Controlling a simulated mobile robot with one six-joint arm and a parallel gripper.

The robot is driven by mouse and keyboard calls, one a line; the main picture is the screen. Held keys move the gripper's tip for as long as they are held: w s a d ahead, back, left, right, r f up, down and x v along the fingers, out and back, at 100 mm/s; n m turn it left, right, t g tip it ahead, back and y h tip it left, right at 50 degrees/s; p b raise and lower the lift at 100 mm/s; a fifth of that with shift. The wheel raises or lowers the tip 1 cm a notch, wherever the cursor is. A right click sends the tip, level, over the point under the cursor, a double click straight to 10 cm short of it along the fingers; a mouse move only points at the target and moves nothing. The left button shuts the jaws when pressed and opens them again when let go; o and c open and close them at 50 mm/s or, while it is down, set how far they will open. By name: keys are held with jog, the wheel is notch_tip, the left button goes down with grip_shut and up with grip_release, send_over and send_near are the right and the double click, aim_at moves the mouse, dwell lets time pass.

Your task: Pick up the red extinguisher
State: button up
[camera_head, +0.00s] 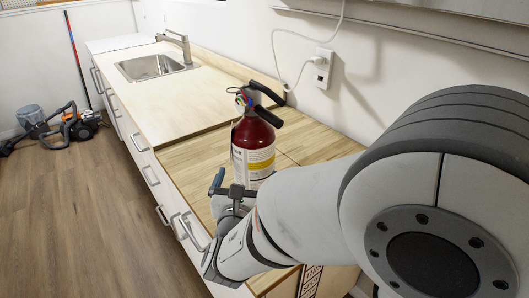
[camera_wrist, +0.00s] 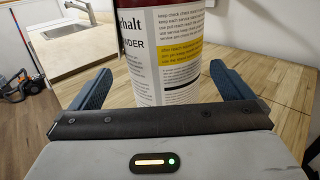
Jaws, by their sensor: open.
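The red extinguisher (camera_head: 254,139) stands upright on the wooden counter, with a black handle on top and a white and yellow label on its body. My gripper (camera_head: 230,183) is at the near side of it, low on its body. In the wrist view the extinguisher's label (camera_wrist: 168,52) fills the middle, between the two blue fingers of my gripper (camera_wrist: 161,86). The fingers are apart, with visible gaps on both sides of the body. The extinguisher's top and base are out of the wrist view.
The wooden counter (camera_head: 205,160) runs back to a sink (camera_head: 158,67) with a faucet. A wall outlet (camera_head: 322,68) with a white cord is behind the extinguisher. Drawers with handles line the counter front. An orange and black machine (camera_head: 80,124) stands on the open floor at left.

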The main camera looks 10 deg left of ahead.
jog(key=w, duration=0.3)
jog(key=w+p, duration=0.1)
jog(key=w, duration=0.2)
jog(key=shift+w+a+r, duration=0.15)
jog(key=shift+r, duration=0.05)
jog(key=shift+c, duration=0.6)
jog(key=c, duration=1.5)
jog(key=shift+r, duration=0.25)
jog(key=shift+c, duration=0.5)
